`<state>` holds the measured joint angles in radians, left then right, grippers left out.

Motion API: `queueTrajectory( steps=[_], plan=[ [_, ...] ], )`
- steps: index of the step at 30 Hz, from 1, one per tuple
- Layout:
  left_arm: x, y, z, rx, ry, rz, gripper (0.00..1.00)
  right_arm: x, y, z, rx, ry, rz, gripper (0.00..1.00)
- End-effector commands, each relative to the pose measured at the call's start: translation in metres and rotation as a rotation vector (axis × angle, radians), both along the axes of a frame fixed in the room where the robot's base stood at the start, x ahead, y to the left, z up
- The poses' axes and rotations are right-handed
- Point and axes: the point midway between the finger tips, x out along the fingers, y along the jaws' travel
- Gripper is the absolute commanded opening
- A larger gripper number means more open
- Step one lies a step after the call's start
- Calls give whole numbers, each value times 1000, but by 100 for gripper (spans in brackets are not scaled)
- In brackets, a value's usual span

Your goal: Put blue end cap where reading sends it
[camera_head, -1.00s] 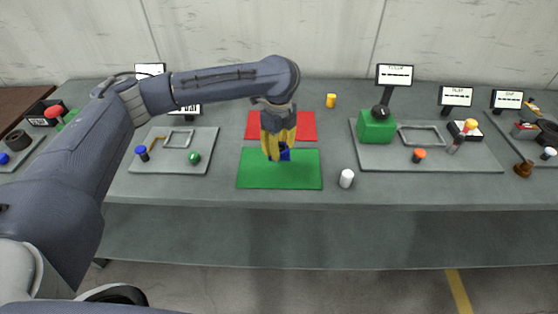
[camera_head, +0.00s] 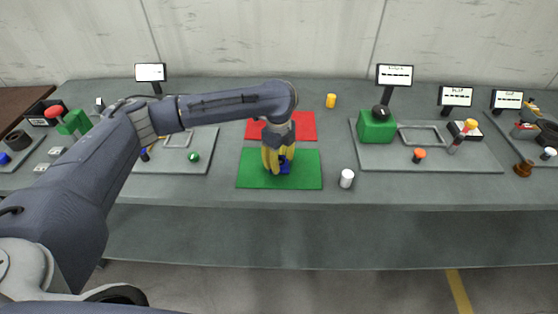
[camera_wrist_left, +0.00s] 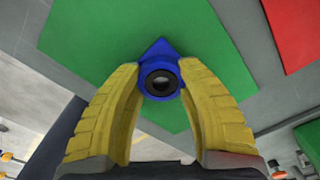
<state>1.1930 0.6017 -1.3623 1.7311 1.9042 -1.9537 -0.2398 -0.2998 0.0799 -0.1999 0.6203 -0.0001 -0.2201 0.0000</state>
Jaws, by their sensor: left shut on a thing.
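My left gripper (camera_head: 278,160) is over the green mat (camera_head: 252,178), its yellow fingers shut on the blue end cap (camera_head: 285,168). In the left wrist view the blue end cap (camera_wrist_left: 160,76) sits between the fingertips, showing a round dark bore and a pointed blue edge. The green mat fills much of that view behind it. I cannot tell whether the cap touches the mat. The red mat (camera_head: 305,126) lies just behind the green one. Display screens (camera_head: 394,75) stand at the back, their text too small to read. My right gripper is not in view.
A white cylinder (camera_head: 347,178) stands right of the green mat, and a yellow one (camera_head: 331,100) stands at the back. A grey tray (camera_head: 470,158) on the right holds a green block (camera_head: 376,126). Another tray (camera_head: 205,140) on the left holds a green ball (camera_head: 194,157).

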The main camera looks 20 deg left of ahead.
Motion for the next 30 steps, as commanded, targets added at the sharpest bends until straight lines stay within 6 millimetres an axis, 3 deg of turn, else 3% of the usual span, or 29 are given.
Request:
queueTrajectory(
  steps=[4, 5, 10, 20, 30],
  plan=[
    [0, 0, -2, 0, 0, 0, 0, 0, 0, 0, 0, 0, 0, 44],
    [0, 0, -3, 0, 0, 0, 40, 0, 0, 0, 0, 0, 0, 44],
    [0, 0, -3, 0, 0, 0, 60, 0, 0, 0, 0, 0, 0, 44],
    [0, 0, 1, 0, -1, 0, 60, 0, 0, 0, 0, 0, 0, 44],
    [1, 0, 49, 0, -4, -2, 60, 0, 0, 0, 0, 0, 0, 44]
  ],
)
